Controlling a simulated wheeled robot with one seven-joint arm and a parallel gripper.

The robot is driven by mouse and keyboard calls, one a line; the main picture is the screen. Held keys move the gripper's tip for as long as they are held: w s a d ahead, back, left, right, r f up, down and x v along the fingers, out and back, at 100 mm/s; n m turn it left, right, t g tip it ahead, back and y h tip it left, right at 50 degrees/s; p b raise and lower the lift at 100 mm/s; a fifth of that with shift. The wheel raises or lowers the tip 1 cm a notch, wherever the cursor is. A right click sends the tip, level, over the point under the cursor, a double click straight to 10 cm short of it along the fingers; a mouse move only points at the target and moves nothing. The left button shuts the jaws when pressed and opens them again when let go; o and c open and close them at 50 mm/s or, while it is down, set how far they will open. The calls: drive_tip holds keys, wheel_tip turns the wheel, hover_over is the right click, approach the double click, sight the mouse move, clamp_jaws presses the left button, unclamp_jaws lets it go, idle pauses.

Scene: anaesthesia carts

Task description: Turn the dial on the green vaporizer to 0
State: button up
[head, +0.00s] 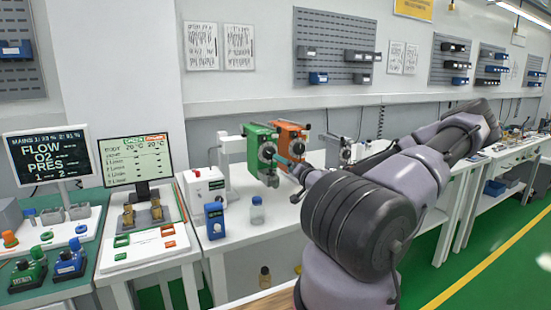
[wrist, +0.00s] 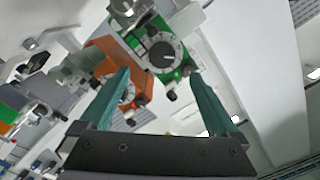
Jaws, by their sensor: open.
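The green vaporizer (head: 252,140) hangs on a white stand on the bench, left of the orange vaporizer (head: 292,130). Its round dial (head: 267,152) faces my arm. In the wrist view the green vaporizer (wrist: 187,68) is ahead, and its dark dial knob (wrist: 162,55) on a pale marked ring lies just beyond the fingertips. The numbers are too small to read. My gripper (wrist: 160,74) is open, with nothing between its teal fingers. In the head view my gripper (head: 287,163) is close in front of the vaporizers, partly hidden by my arm.
The orange vaporizer (wrist: 132,64) is close beside the left finger in the wrist view. A blue device (head: 214,220) and a clear bottle (head: 257,212) stand on the bench below. Monitors (head: 136,164) stand to the left.

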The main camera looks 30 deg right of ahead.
sight(271, 154)
drive_tip(key=w+n, duration=0.2)
drive_tip(key=w, duration=0.1)
drive_tip(key=w+n, duration=0.1)
drive_tip(key=w, duration=0.3)
drive_tip(key=w+r+n, duration=0.1)
drive_tip(key=w+n, duration=0.1)
drive_tip(key=w, duration=0.2)
drive_tip(key=shift+a+n, duration=0.3)
drive_tip(key=shift+c, duration=0.4)
drive_tip(key=c, duration=1.3)
drive_tip(key=m, duration=0.4)
drive_tip(key=shift+f, duration=0.1)
drive_tip(key=m, duration=0.4)
drive_tip(key=shift+m, duration=0.4)
